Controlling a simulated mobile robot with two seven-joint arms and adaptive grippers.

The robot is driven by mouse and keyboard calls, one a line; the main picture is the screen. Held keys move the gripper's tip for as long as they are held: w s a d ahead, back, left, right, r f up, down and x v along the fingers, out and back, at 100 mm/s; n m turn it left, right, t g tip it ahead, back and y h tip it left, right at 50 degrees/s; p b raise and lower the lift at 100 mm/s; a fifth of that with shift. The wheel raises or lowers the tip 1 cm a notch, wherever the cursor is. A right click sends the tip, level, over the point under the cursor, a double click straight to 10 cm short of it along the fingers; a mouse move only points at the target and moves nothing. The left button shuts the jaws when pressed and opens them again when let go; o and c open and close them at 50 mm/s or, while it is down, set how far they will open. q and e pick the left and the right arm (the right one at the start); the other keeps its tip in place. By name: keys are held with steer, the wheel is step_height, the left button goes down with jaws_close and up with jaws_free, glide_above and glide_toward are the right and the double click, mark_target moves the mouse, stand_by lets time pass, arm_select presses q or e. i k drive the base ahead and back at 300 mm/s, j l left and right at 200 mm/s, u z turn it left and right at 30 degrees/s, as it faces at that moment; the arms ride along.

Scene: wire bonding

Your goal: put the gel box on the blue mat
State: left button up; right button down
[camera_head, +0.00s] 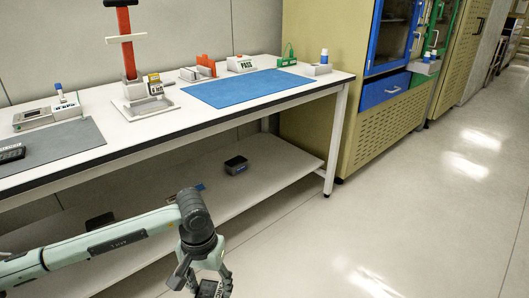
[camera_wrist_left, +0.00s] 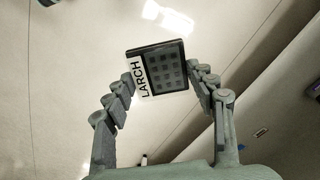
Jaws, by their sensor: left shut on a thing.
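The gel box (camera_wrist_left: 165,69) is a flat dark box with a grid of small squares on its face and a white strip reading LARCH. My left gripper (camera_wrist_left: 163,82) is shut on it, one finger at each side. In the head view, the left gripper (camera_head: 210,284) hangs low at the bottom edge, in front of the table and well below its top. Only part of the dark box (camera_head: 208,289) shows there. The blue mat (camera_head: 245,88) lies flat on the right part of the tabletop, with nothing on it. My right gripper is not in view.
A grey mat (camera_head: 55,146) lies at the table's left. A red-topped stand (camera_head: 127,45) on a tray, a PASS block (camera_head: 241,64) and a green item (camera_head: 287,58) stand along the back. The lower shelf (camera_head: 275,165) holds a dark box (camera_head: 236,165). The floor at right is clear.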

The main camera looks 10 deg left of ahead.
mark_target(245, 88)
steer(key=i+l, duration=0.3)
steer(key=l, duration=0.15)
steer(key=i+l, duration=0.3)
steer(key=l, duration=0.15)
steer(key=i+l, duration=0.3)
steer(key=l, duration=0.15)
steer(key=i+l, duration=0.3)
steer(key=l, duration=0.15)
